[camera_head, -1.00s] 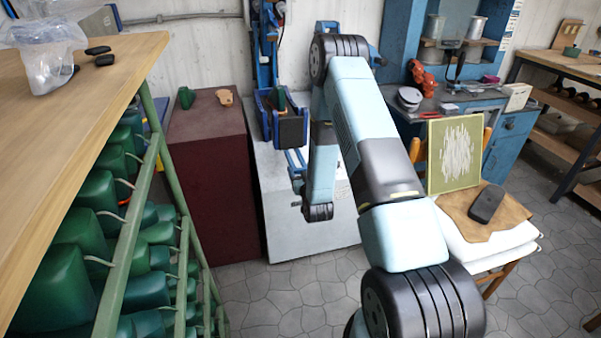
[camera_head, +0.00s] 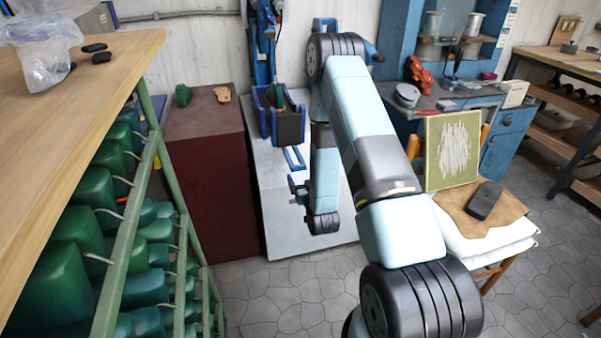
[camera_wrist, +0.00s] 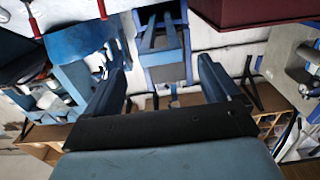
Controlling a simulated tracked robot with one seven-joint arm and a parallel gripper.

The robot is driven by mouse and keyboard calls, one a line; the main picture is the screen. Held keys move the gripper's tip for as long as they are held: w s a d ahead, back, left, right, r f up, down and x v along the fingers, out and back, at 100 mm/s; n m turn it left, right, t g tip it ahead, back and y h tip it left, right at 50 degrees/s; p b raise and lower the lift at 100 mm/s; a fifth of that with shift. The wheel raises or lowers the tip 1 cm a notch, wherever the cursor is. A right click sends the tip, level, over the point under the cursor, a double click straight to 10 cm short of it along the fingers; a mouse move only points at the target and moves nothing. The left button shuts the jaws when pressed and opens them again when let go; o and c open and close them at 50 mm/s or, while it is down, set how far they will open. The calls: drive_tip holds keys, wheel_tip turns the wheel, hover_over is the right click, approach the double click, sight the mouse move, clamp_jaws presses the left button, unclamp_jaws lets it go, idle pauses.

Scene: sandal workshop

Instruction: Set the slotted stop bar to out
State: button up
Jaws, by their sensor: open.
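A blue slotted bar (camera_head: 293,158), which looks like the stop bar, lies on the pale grey machine top in front of a blue holder (camera_head: 266,122) with a dark block in it. In the wrist view, a blue slotted frame (camera_wrist: 182,54) sits ahead between my fingers, apart from them; I cannot tell which part of it is the bar. My gripper (camera_wrist: 165,82) is open and empty. In the head view my gripper (camera_head: 299,188) is small and partly hidden by my wrist, just in front of the slotted bar.
A maroon cabinet (camera_head: 215,185) stands left of the machine (camera_head: 330,240). A green rack (camera_head: 150,165) of shoe lasts is at the near left. A chair with a cushion (camera_head: 490,245) and a green-framed panel (camera_head: 454,150) stands at the right. Open tiled floor lies in front.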

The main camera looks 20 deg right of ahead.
drive_tip(key=s, duration=0.7)
drive_tip(key=shift+s, duration=0.35)
drive_tip(key=shift+s, duration=0.1)
idle(0.4)
